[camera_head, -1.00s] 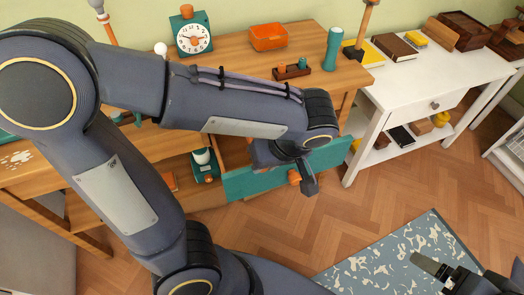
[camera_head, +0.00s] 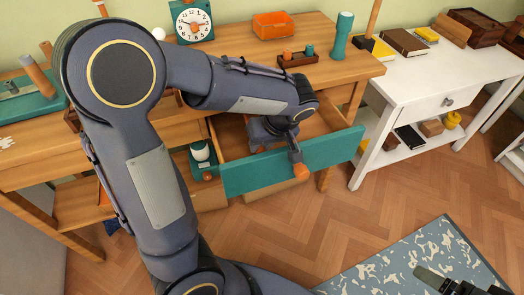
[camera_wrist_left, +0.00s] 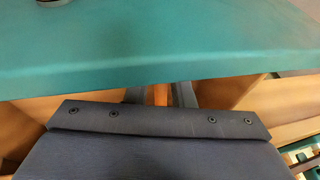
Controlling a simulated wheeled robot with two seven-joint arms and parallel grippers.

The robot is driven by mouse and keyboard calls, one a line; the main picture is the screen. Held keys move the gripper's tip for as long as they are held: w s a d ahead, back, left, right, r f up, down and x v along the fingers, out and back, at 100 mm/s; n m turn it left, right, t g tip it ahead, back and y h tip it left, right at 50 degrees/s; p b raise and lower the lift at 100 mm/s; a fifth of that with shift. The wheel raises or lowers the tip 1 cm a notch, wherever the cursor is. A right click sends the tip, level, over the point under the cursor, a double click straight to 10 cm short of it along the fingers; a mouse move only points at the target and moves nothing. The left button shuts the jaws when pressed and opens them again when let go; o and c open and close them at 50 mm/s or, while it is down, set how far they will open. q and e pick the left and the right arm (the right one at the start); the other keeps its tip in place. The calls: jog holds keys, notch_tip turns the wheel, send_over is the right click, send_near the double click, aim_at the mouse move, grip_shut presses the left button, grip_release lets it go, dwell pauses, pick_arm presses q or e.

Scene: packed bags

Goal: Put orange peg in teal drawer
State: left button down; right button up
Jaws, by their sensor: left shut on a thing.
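The teal drawer (camera_head: 240,180) is pulled out from under the wooden desk, and its wood-lined inside shows behind the front. It has an orange knob (camera_head: 301,172). Part of my right gripper (camera_head: 445,282) shows at the lower right.
The desk top (camera_head: 235,55) holds a teal clock (camera_head: 191,20), an orange tray (camera_head: 273,25), a small peg rack (camera_head: 298,57) and a teal cylinder (camera_head: 342,36). A white side table (camera_head: 450,75) stands at right. A patterned blue rug (camera_head: 390,265) covers the floor in front.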

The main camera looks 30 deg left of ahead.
pick_arm(q)
jog(key=shift+f, duration=0.1)
jog(key=shift+s+d+f+b, duration=0.1)
jog(key=shift+f+b, duration=0.35)
jog(key=shift+f, duration=0.2)
jog(key=c, duration=1.2)
grip_release()
jog(key=shift+c, duration=0.2)
